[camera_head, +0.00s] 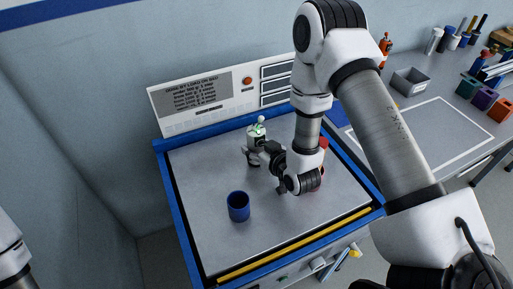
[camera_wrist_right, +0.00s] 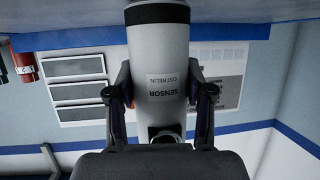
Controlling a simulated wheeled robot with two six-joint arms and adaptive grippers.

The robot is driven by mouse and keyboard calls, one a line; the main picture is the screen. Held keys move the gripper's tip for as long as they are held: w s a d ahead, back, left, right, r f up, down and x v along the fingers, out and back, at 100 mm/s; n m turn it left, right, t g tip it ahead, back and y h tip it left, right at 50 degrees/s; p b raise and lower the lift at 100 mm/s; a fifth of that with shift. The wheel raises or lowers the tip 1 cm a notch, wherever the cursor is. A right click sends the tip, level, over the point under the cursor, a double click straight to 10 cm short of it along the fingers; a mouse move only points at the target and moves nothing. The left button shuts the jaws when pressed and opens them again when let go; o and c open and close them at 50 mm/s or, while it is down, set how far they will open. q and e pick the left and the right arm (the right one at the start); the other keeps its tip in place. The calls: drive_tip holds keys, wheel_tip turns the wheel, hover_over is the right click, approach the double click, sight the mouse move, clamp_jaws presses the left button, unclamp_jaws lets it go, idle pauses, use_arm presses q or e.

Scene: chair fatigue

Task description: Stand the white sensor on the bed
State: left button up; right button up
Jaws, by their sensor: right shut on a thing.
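The white sensor (camera_head: 256,130) is over the back middle part of the bed (camera_head: 200,180), a grey plate with a blue rim. My right gripper (camera_head: 256,156) is shut around it. In the right wrist view the sensor (camera_wrist_right: 158,55) is a white cylinder with upside-down lettering and a dark band at one end, held between the two fingers of my right gripper (camera_wrist_right: 160,98). The dark end is near the grey surface (camera_wrist_right: 225,10); I cannot tell if they touch. My left gripper is out of view; only part of my left arm shows at the left edge.
A blue cup (camera_head: 238,206) stands on the bed at the front left. A red object (camera_head: 324,143) is partly hidden behind my right arm. A white sign panel (camera_head: 200,98) rises behind the bed. A side table (camera_head: 440,125) at the right holds a grey bin (camera_head: 411,80) and several coloured blocks.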

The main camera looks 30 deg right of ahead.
drive_tip(key=shift+w+a+f, duration=0.1)
drive_tip(key=shift+a+f, duration=0.05)
drive_tip(key=o, duration=1.2)
drive_tip(key=shift+o, duration=0.2)
drive_tip(key=shift+s, duration=0.35)
drive_tip(key=b+v, duration=0.1)
drive_tip(key=v, duration=0.5)
drive_tip(key=p+v, duration=0.2)
drive_tip(key=p, duration=0.1)
drive_tip(key=p+v, duration=0.3)
drive_tip(key=shift+s+r+p, duration=0.15)
drive_tip(key=shift+r+p, duration=0.15)
